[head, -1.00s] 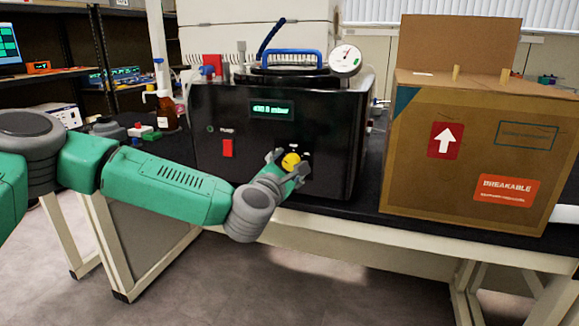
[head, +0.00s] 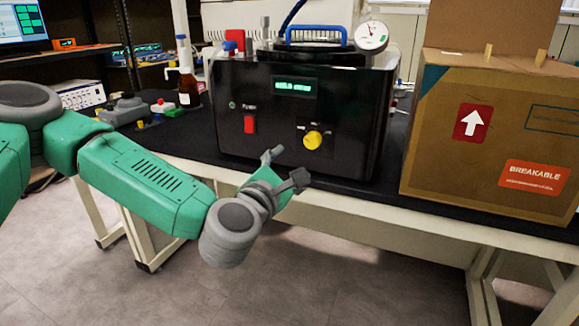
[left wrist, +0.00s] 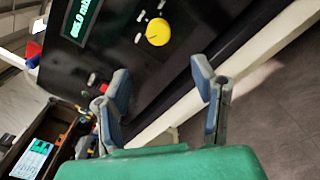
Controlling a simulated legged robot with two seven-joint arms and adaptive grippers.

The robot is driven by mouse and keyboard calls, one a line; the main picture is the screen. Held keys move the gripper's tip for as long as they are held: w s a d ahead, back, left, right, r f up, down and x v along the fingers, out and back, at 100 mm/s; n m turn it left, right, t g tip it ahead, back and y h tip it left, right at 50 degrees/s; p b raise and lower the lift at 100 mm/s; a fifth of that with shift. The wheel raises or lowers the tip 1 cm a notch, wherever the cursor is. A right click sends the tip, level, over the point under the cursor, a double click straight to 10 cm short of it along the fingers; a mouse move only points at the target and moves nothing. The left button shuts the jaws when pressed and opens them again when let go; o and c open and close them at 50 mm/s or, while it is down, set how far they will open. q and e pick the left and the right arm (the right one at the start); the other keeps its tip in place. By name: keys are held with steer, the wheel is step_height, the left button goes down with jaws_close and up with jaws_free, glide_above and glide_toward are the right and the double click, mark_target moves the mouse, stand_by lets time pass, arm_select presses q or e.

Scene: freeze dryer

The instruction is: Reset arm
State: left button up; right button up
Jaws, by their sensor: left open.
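My left gripper (head: 285,169) is open and empty in the head view, in front of and below the face of the black freeze dryer (head: 350,105). A gap lies between its fingers and a round yellow knob (head: 312,140) on that face. In the left wrist view the two fingers (left wrist: 165,95) stand wide apart with nothing between them. The yellow knob (left wrist: 158,32) shows beyond the fingertips. The dryer has a lit display (head: 296,85) and a red power switch (head: 250,124). My right gripper is not in view.
A cardboard box (head: 490,140) marked breakable stands right of the dryer on the black-topped bench (head: 190,140). A brown bottle (head: 188,90) and small items are at the left. A pressure gauge (head: 371,38) rises above the dryer. The floor in front is clear.

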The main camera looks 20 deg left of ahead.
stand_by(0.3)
arm_select(q)
steer(key=shift+f, duration=0.1)
steer(key=s+d+f+m+g+h+p, duration=0.2)
steer(key=s+d+f+m+g, duration=0.25)
steer(key=s+f+m, duration=0.5)
steer(key=s+d+f+m+g+h+p, duration=0.15)
steer(key=s+d+f+m+g, duration=0.35)
steer(key=f, duration=0.7)
steer(key=s+a+f+m+g+y+p, duration=0.1)
steer(key=s+a+f+m+g+y, duration=0.1)
steer(key=s+a+f+m+g, duration=0.2)
steer(key=s+a+f+m+g+y+p, duration=0.1)
steer(key=s+a+f+m+g, duration=0.3)
steer(key=s+a+m, duration=0.5)
steer(key=s+a+f+y, duration=0.1)
steer(key=s+a, duration=0.3)
steer(key=s, duration=0.4)
steer(key=shift+m+p, duration=0.3)
steer(key=shift+m, duration=0.05)
